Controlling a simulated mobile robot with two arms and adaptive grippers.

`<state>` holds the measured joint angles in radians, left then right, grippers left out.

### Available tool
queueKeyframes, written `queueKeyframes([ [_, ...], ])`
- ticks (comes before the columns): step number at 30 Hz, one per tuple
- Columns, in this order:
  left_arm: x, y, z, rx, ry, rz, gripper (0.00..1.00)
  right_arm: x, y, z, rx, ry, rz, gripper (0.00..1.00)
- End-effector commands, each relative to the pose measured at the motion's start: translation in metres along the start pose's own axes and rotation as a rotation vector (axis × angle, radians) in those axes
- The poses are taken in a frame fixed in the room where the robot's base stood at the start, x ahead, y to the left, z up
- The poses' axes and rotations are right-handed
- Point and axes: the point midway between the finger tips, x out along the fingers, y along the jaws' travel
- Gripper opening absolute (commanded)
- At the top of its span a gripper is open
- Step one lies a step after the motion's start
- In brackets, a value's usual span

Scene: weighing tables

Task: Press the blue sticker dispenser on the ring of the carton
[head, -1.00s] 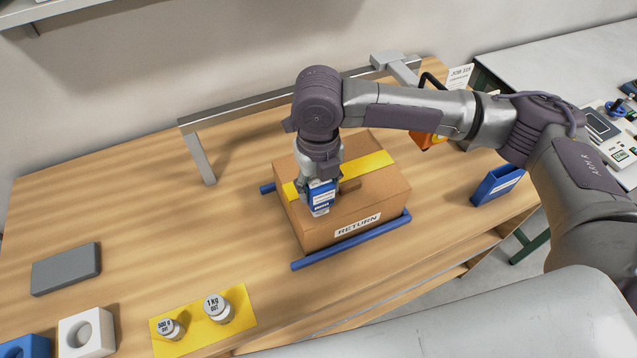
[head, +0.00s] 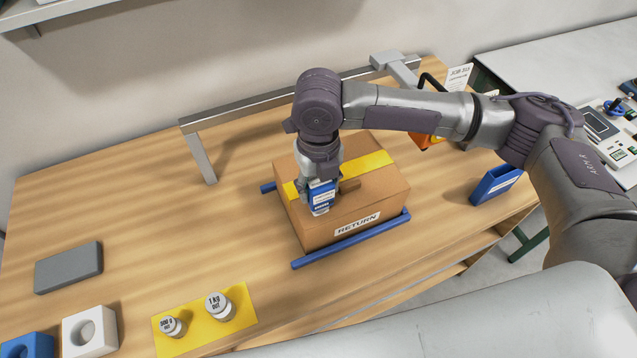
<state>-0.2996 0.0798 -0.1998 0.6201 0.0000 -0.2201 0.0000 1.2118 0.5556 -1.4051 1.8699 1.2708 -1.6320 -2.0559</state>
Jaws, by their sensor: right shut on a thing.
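The carton (head: 383,190) is a brown box with a yellow tape strip across its top and a RETURN label on its front. It sits between two blue rails (head: 352,240) on the wooden table. My right gripper (head: 320,192) points down over the left part of the carton top, shut on the blue sticker dispenser (head: 321,197). The dispenser is blue with a white label and is upright at the carton's top near its front-left. The ring is hidden, and I cannot tell whether the dispenser touches the carton. My left gripper is out of view.
A yellow mat (head: 240,312) with two white weights stands front left. A grey block (head: 68,268), a white holder (head: 90,332) and a blue holder (head: 28,346) are at the left. A metal bar (head: 240,112) runs behind the carton. A blue bin (head: 496,184) stands right.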

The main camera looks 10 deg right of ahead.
Motion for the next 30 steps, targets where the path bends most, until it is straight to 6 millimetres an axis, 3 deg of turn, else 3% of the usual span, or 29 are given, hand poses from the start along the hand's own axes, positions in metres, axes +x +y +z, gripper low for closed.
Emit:
queueKeyframes([
  [30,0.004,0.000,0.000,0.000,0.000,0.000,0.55,0.010,0.000,0.000,0.000,-0.001,0.000,0.24],
])
